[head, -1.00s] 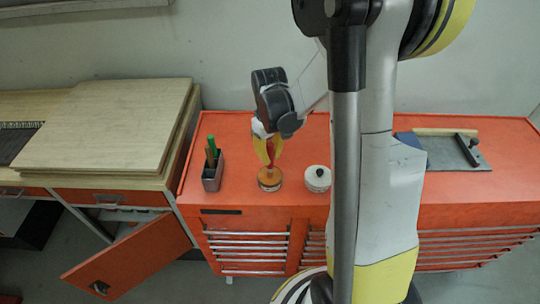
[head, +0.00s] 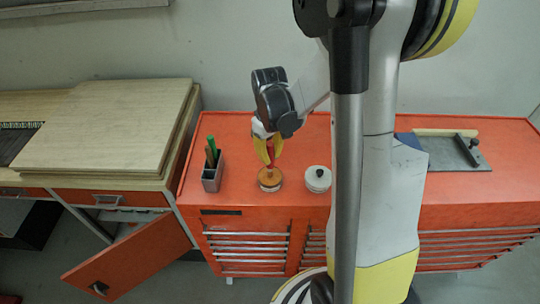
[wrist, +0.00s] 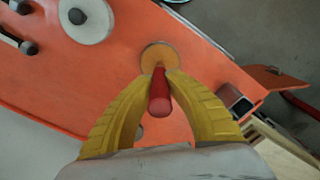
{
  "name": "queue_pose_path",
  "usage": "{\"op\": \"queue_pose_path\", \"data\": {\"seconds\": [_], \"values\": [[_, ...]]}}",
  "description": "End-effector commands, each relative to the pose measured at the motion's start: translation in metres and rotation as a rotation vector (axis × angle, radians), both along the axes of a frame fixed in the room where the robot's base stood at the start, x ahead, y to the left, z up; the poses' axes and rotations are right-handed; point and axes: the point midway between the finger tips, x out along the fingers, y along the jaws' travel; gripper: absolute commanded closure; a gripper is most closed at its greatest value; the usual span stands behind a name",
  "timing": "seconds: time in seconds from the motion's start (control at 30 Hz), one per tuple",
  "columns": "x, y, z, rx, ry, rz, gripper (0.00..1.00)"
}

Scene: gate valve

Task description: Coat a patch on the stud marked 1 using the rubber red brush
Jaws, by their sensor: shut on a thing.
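My gripper (head: 269,155) has yellow fingers and is shut on the red brush (wrist: 159,92). In the wrist view the brush's red handle stands between the fingertips. Its lower end points at a round pot with an orange-brown top (head: 270,179), which also shows in the wrist view (wrist: 158,55). The brush tip is hidden, so I cannot tell whether it is inside the pot. A grey plate (head: 455,156) with dark studs lies at the right of the orange cabinet top; dark studs (wrist: 22,8) also show at upper left in the wrist view. No number is readable.
Wooden boards (head: 105,125) lie on the left bench. Orange cabinet top (head: 235,135) is bare behind the holder.

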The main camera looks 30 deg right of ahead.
Motion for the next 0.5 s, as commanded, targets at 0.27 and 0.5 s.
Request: {"op": "queue_pose_path", "data": {"seconds": [0.27, 0.5], "values": [[0.0, 0.0, 0.027, 0.0, 0.0, 0.0, 1.0], [0.0, 0.0, 0.048, 0.0, 0.0, 0.0, 1.0]]}}
